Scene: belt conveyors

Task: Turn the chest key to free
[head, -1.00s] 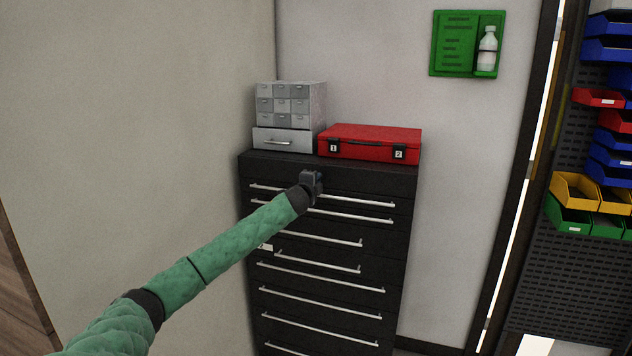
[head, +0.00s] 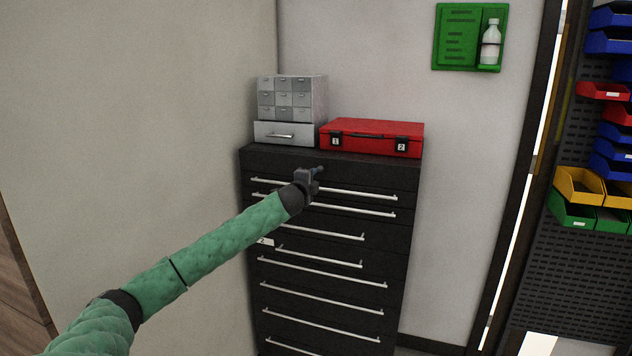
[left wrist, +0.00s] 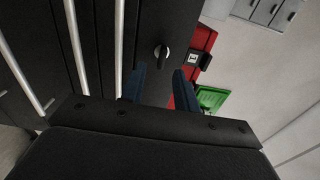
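The black tool chest (head: 272,160) stands in the corner with long silver drawer handles. My left gripper (head: 318,172) is in front of the chest's top band. In the left wrist view the two dark blue fingers of this gripper (left wrist: 160,82) are apart with nothing between them. The key lies just beyond their tips, apart from them. In the head view I cannot make out the key near the gripper. My right gripper is not in view.
A red case (head: 370,138) and a grey small-drawer cabinet (head: 292,98) stand on the chest. A plain wall is close on the left. A green board with a bottle (head: 490,42) hangs behind. Coloured bins (head: 578,186) are at the far right.

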